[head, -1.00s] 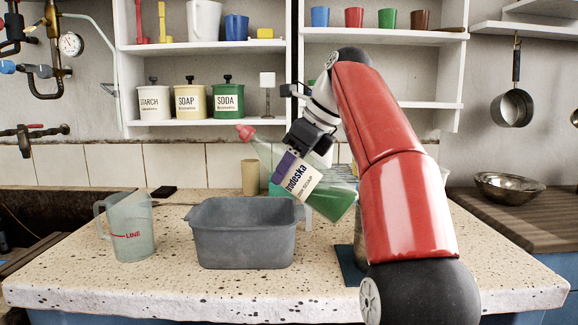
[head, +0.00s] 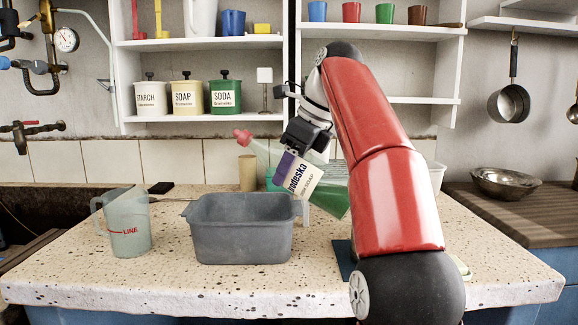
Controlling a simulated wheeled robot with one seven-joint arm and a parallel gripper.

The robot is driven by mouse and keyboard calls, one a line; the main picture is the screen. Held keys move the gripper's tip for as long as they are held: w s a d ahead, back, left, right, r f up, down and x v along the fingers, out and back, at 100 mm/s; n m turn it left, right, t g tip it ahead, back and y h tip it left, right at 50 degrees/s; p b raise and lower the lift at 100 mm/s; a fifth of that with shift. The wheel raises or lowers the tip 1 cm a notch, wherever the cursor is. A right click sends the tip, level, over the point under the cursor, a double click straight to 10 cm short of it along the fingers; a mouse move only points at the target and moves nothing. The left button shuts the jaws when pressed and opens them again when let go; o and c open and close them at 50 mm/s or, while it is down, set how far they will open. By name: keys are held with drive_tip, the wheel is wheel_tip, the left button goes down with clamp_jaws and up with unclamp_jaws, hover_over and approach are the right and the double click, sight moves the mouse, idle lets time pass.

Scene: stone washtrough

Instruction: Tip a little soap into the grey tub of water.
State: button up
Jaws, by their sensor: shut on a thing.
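The grey tub (head: 240,240) stands on the speckled stone counter, left of my arm. Any water inside it is hidden by its walls. My gripper (head: 298,148) is shut on a clear soap bottle (head: 330,199) with green liquid and a label reading "rodeska". The bottle is held tilted above the tub's right side, its red cap end (head: 243,136) up and to the left. The green liquid lies at the lower right end. No stream shows from the cap. Part of the bottle is behind the gripper.
A clear measuring jug (head: 127,225) marked "LINE" stands left of the tub. A beige cup (head: 248,172) and a green thing stand behind it. Shelves with canisters (head: 188,99) are above. A metal bowl (head: 506,183) sits on the right-hand board.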

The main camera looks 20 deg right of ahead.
sight(295, 189)
drive_tip(key=shift+f, duration=0.1)
idle(0.4)
drive_tip(key=shift+s+d+f+g+h, duration=0.15)
drive_tip(key=shift+d+f+g+h, duration=0.1)
drive_tip(key=shift+f+g+h, duration=0.15)
drive_tip(key=shift+f, duration=0.15)
idle(0.6)
drive_tip(key=shift+s+d+f+g+h, duration=0.1)
drive_tip(key=shift+s+f+g+h, duration=0.05)
drive_tip(key=shift+f+g+h, duration=0.2)
drive_tip(key=shift+f, duration=0.25)
idle(0.6)
drive_tip(key=shift+d+f+g+h, duration=0.1)
drive_tip(key=shift+f+g+h, duration=0.25)
drive_tip(key=shift+f+h, duration=0.15)
idle(0.6)
drive_tip(key=shift+s+f+g+h, duration=0.1)
drive_tip(key=shift+f+g+h, duration=0.35)
drive_tip(key=shift+f, duration=0.1)
